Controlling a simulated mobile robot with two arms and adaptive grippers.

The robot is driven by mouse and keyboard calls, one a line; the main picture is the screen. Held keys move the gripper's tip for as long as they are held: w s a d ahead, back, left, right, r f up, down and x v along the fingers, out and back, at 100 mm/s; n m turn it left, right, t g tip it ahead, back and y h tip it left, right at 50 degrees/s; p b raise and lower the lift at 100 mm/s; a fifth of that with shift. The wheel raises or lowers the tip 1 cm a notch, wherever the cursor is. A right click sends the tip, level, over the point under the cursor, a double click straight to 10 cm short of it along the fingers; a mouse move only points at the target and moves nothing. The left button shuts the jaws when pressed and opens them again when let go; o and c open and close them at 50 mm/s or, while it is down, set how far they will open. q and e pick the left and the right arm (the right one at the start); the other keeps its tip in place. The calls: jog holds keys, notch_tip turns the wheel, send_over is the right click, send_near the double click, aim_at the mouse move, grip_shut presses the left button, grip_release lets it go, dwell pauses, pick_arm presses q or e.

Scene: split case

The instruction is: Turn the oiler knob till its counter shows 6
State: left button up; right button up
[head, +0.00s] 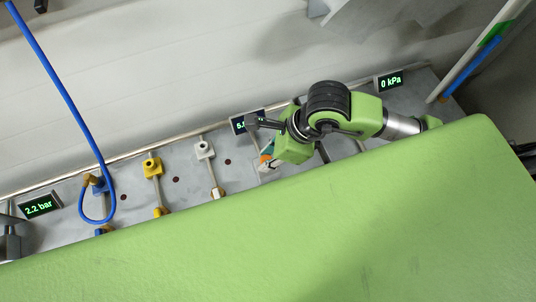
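A small display (240,125) reads a number starting with 5; the rest is hidden behind my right arm. My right gripper (268,160) is at the grey panel, just below this display. A small orange and teal part (265,162) shows beside the gripper. I cannot tell whether this is the oiler knob or whether the fingers are shut on it. The arm covers much of this spot. I cannot make out my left gripper.
Other displays read 2.2 bar (39,206) and 0 kPa (390,82). Blue (99,186), yellow (152,167) and white (204,149) fittings stand along the panel. A blue hose (62,88) loops over its left part. A large green surface fills the foreground.

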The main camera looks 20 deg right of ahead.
jog(key=o, duration=0.4)
jog(key=shift+o, duration=0.2)
jog(key=v, duration=0.7)
jog(key=shift+r, duration=0.25)
jog(key=shift+d, duration=0.1)
